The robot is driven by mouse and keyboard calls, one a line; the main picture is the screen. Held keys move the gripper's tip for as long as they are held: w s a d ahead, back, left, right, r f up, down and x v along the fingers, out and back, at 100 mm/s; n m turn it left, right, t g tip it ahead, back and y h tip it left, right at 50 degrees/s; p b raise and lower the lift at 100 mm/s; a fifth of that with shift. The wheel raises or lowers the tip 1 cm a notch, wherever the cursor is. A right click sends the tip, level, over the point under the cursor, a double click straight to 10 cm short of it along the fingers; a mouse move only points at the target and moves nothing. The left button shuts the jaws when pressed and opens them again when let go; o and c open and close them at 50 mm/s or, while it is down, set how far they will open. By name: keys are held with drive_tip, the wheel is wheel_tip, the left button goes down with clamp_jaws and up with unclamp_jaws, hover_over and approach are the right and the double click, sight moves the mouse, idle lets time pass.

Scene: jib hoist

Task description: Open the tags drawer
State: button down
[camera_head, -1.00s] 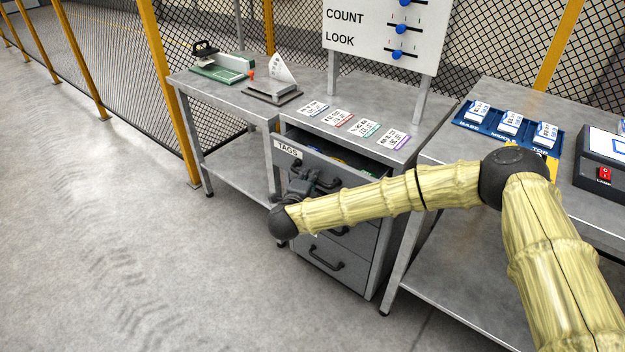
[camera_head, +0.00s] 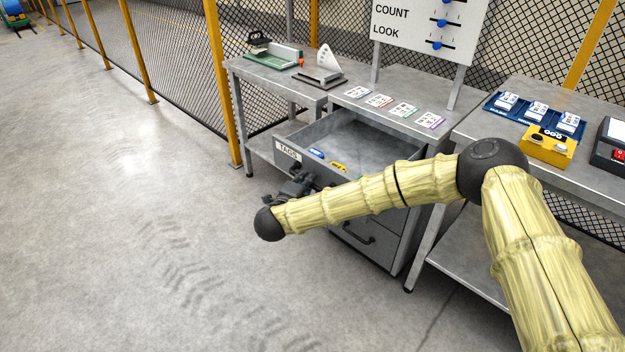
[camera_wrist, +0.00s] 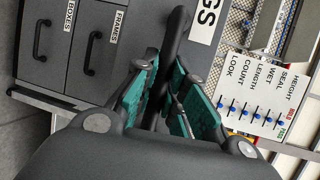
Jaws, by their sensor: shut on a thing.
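The tags drawer (camera_head: 290,146), with a white TAGS label on its front, is the top drawer of the grey cabinet and stands well pulled out. Its inside shows a blue tag (camera_head: 316,153) and a yellow tag (camera_head: 338,167) near the front; my arm hides part of the front. My gripper (camera_head: 300,183) is at the drawer front. In the wrist view its teal-padded fingers (camera_wrist: 168,95) are shut around the dark bar handle (camera_wrist: 177,35) of the tags drawer.
Lower drawers labelled FRAMES (camera_wrist: 118,27) and BOXES (camera_wrist: 69,15) are shut. Several cards (camera_head: 380,101) lie on the tabletop above. A yellow box (camera_head: 548,146) and a blue tray (camera_head: 494,104) stand on the right table. Open floor lies to the left.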

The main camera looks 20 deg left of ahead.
drive_tip(key=shift+s+a+f, duration=0.1)
drive_tip(key=shift+s+a, duration=0.05)
drive_tip(key=shift+s, duration=0.35)
drive_tip(key=c, duration=1.7)
unclamp_jaws()
drive_tip(key=s, duration=0.4)
drive_tip(key=s+r, duration=0.1)
drive_tip(key=s, duration=0.2)
drive_tip(key=s+r, duration=0.1)
drive_tip(key=s, duration=0.3)
drive_tip(key=shift+s+a+r, duration=0.15)
drive_tip(key=shift+s+a, duration=0.15)
drive_tip(key=shift+s, duration=0.05)
